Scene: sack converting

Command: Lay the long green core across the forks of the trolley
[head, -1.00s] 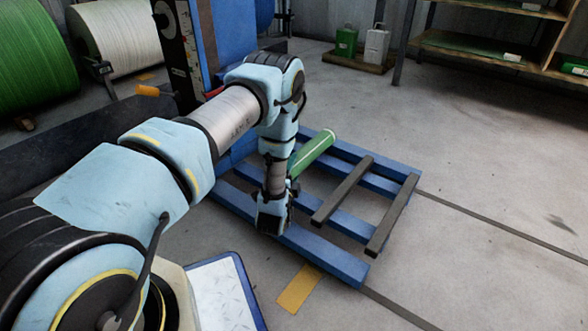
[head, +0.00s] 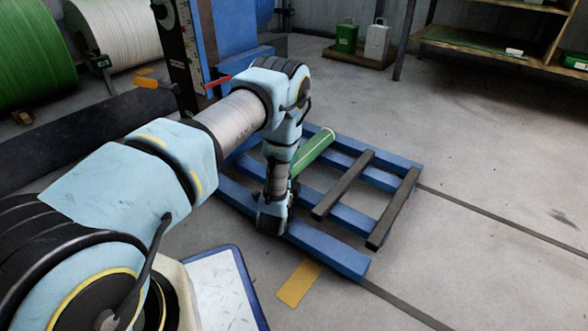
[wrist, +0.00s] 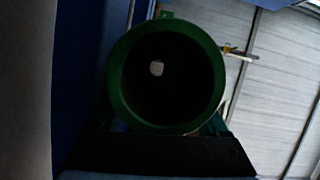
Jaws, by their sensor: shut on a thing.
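The long green core (head: 314,152) is a hollow tube, slanting over the left part of the trolley's blue frame (head: 335,255) in the head view. My gripper (head: 278,208) is shut on the core near its closer end. My wrist hides that end in the head view. In the wrist view the core (wrist: 121,92) shows end-on as a dark green ring, with a light spot through its bore, above the black gripper body (wrist: 160,158). Two dark bars (head: 342,186) lie across the blue beams, right of the core. I cannot tell whether the core touches the frame.
A blue upright (head: 230,50) stands behind the frame. Green (head: 35,55) and white (head: 118,35) rolls are at the back left. A wooden shelf (head: 480,55) and two cans (head: 347,38) stand at the back. The floor to the right is clear.

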